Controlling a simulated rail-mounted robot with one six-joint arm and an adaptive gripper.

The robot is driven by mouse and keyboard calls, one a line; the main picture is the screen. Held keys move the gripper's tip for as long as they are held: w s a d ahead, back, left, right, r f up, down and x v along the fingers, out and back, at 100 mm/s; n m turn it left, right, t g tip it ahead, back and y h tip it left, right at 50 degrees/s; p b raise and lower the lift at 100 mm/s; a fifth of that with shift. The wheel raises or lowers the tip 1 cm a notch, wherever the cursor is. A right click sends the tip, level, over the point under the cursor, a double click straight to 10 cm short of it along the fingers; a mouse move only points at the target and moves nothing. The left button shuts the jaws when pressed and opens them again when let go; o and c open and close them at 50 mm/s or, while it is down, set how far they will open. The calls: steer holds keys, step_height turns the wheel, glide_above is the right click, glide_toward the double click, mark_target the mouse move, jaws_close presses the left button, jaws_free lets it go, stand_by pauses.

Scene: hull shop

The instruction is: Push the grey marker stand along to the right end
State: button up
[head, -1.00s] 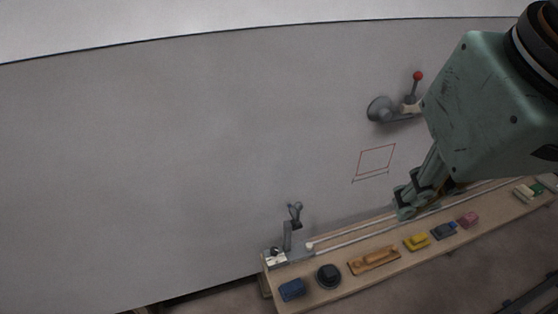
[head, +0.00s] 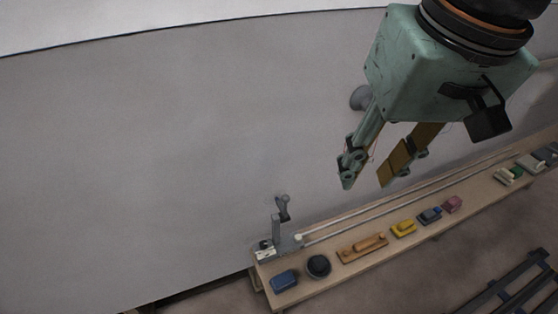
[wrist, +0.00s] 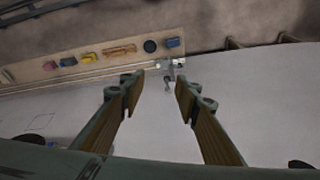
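The grey marker stand (head: 277,232) stands upright at the left end of the rail on the wooden shelf, with a dark clip-like top. It also shows in the wrist view (wrist: 168,77), beyond and between my fingertips. My gripper (head: 366,178) is open and empty, above the shelf and to the right of the stand, well apart from it. In the wrist view my gripper (wrist: 156,88) shows both fingers spread wide. The rail (head: 390,200) runs along the shelf to the right.
The wooden shelf (head: 330,274) carries a blue block (head: 284,281), a black round item (head: 318,266), an orange-brown tool (head: 362,247), a yellow item (head: 403,228) and others along its front. The pale hull wall (head: 150,150) rises behind. Space above the rail is free.

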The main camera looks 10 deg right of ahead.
steer(key=w+a+f+m+g+y+b, duration=0.1)
steer(key=w+f, duration=0.3)
steer(key=w, duration=0.3)
steer(key=w+f+m+g, duration=0.1)
steer(key=w+f, duration=0.4)
steer(key=w, duration=0.1)
steer(key=m+g+y+b, duration=0.2)
steer(key=m+g+b, duration=0.1)
steer(key=m, duration=0.2)
glide_above(299, 236)
steer(key=d, duration=0.2)
step_height(299, 236, down, 27)
step_height(299, 236, down, 17)
steer(key=w+m, duration=0.2)
steer(key=shift+d+m+g, duration=0.25)
steer(key=shift+m+g, duration=0.15)
steer(key=shift+s+f, duration=0.1)
steer(key=shift+f, duration=0.1)
steer(key=shift+b+x, duration=1.15)
steer(key=shift+x, duration=2.5)
steer(key=shift+a, duration=0.1)
steer(key=shift+c, duration=0.5)
jaws_close()
